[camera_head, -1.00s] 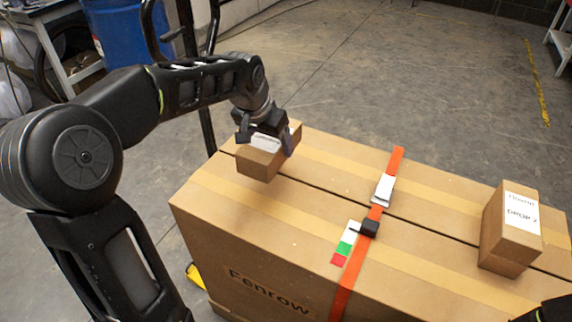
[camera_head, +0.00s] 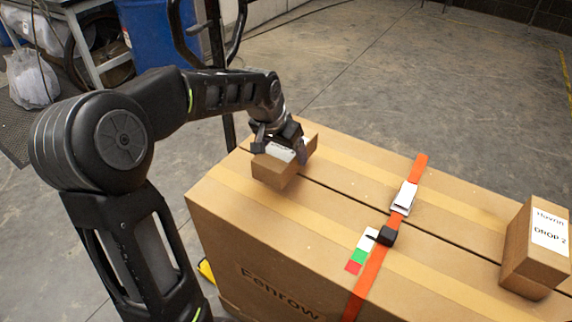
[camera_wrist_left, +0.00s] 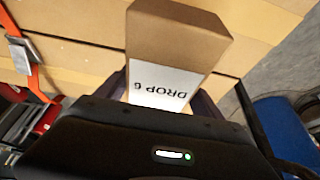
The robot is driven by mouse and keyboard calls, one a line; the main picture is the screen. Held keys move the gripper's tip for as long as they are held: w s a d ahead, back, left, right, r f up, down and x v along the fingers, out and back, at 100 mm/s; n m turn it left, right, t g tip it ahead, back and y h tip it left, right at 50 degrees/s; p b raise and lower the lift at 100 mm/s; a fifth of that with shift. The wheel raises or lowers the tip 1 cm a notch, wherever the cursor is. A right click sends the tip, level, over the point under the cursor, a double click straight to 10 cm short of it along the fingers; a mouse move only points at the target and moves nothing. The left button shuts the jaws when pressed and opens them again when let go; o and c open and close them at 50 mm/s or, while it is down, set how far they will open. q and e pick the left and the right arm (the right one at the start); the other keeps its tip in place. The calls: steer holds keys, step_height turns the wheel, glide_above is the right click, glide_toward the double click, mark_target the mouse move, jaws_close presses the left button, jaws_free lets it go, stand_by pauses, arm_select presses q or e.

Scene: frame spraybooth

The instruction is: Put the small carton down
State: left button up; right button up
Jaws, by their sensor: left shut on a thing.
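The small brown carton (camera_head: 271,173) is at the far left end of the large carton's top. My left gripper (camera_head: 280,149) is shut on it from above, with a finger on each side. In the left wrist view the small carton (camera_wrist_left: 175,38) sits between the dark fingers, with a white "DROP 6" label. The large taped carton (camera_head: 255,225), marked "Fenrow", lies under it. I cannot tell whether the small carton touches that top or hangs just above it. My right gripper is out of view.
Another carton (camera_head: 526,252), labelled "DROP 2", stands on the large carton's right end. An orange strap (camera_head: 371,277) with a buckle crosses the middle. A dark upright handle frame (camera_head: 214,60) and a blue drum (camera_head: 150,35) stand behind. Bare top lies between small carton and strap.

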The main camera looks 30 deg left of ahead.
arm_select(q)
steer(key=shift+f, duration=2.45)
steer(key=o, duration=1.9)
steer(key=shift+f, duration=0.15)
steer(key=shift+o, duration=0.2)
steer(key=v, duration=1.2)
steer(key=shift+s, duration=0.1)
